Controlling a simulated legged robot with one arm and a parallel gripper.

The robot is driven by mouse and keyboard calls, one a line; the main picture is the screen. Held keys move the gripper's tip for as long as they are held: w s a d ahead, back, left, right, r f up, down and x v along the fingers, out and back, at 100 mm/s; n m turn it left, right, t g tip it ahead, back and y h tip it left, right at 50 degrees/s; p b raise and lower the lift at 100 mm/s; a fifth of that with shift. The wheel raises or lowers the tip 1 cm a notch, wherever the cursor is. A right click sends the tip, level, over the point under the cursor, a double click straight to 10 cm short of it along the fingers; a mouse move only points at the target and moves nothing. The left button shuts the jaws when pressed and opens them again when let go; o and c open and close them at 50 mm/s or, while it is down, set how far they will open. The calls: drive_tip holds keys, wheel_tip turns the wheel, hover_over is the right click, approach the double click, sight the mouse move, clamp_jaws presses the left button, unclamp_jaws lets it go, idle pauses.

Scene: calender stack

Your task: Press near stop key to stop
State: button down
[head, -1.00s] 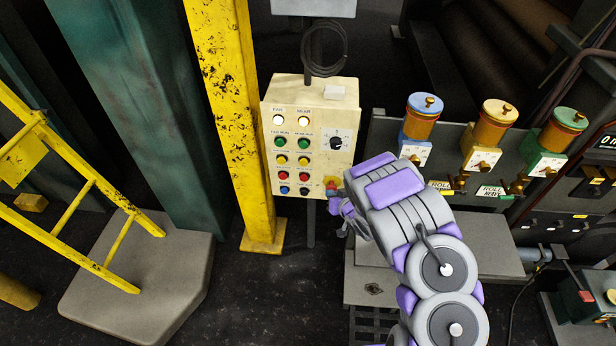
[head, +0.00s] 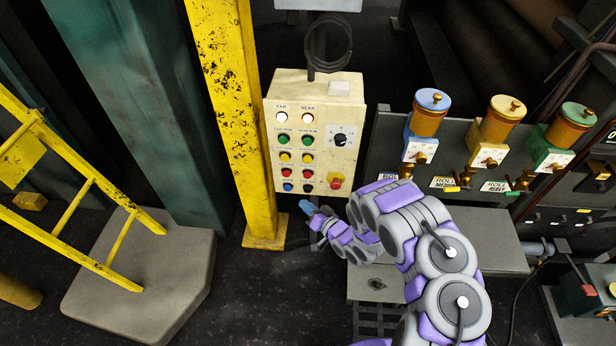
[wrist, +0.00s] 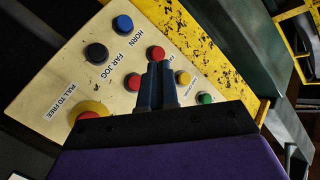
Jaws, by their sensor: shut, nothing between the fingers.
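The cream control panel (head: 330,115) has two columns of keys, headed FAR and NEAR. The red key in the NEAR column (head: 307,173) sits above a black key (head: 308,188) and beside the FAR column's red key (head: 286,172). My gripper (head: 306,206) is shut and empty, just below the panel's lower edge in the head view. In the wrist view its fingers (wrist: 157,85) point at the panel, with the NEAR red key (wrist: 133,81) just left of the tips. The fingers hide part of the panel; contact cannot be told.
A red mushroom button on a yellow base (head: 335,181) is at the panel's lower right; it also shows in the wrist view (wrist: 90,112). A yellow post (head: 232,110) stands close left of the panel. Valves with coloured pots (head: 430,110) are at right.

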drive_tip(key=w+b, duration=0.4)
drive_tip(key=w, duration=0.4)
drive_tip(key=shift+w, duration=0.4)
drive_tip(key=shift+w+r, duration=0.1)
drive_tip(key=shift+w, duration=0.8)
idle(2.5)
drive_tip(key=shift+d, duration=0.1)
drive_tip(key=shift+s+p, duration=0.5)
drive_tip(key=shift+s, duration=0.45)
drive_tip(key=s+p, duration=0.2)
drive_tip(key=s, duration=0.3)
idle(0.3)
